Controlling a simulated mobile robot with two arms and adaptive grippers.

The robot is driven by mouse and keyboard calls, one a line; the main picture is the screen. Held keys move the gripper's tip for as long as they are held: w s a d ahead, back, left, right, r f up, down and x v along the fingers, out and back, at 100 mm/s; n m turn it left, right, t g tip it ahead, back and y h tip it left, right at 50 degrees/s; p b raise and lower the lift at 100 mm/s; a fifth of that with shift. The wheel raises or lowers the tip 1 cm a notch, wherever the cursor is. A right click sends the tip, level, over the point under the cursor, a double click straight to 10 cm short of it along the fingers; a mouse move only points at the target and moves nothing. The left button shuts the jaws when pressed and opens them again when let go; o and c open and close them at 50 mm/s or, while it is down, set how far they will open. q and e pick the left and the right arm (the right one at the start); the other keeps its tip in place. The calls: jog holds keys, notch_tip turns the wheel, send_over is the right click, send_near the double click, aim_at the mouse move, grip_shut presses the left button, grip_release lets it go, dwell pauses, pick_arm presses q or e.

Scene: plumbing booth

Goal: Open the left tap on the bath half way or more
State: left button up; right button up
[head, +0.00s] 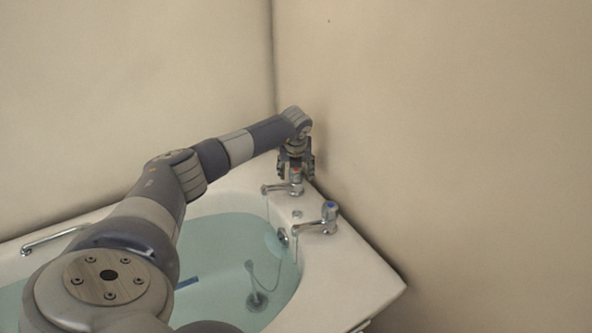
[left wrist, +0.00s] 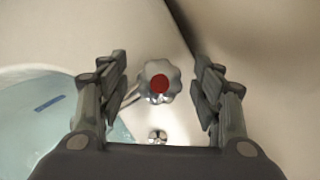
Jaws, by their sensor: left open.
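The left tap (head: 296,179) is chrome with a red-marked top and stands on the bath's corner rim. In the left wrist view its lobed knob (left wrist: 160,82) with a red centre sits between the fingers. My left gripper (head: 296,172) is directly above the tap, pointing down. In the left wrist view its fingers (left wrist: 160,90) are open on both sides of the knob, with a gap on each side. A thin stream seems to fall from the left tap's spout. My right gripper is not in view.
A blue-marked tap (head: 328,216) stands on the rim to the right, its spout over the water. The bath (head: 350,275) holds water, with a chain and plug inside. Walls meet close behind the left tap. A grab rail (head: 55,238) is at the left.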

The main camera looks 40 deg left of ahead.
pick_arm(q)
jog(key=v, duration=1.2)
dwell(0.6)
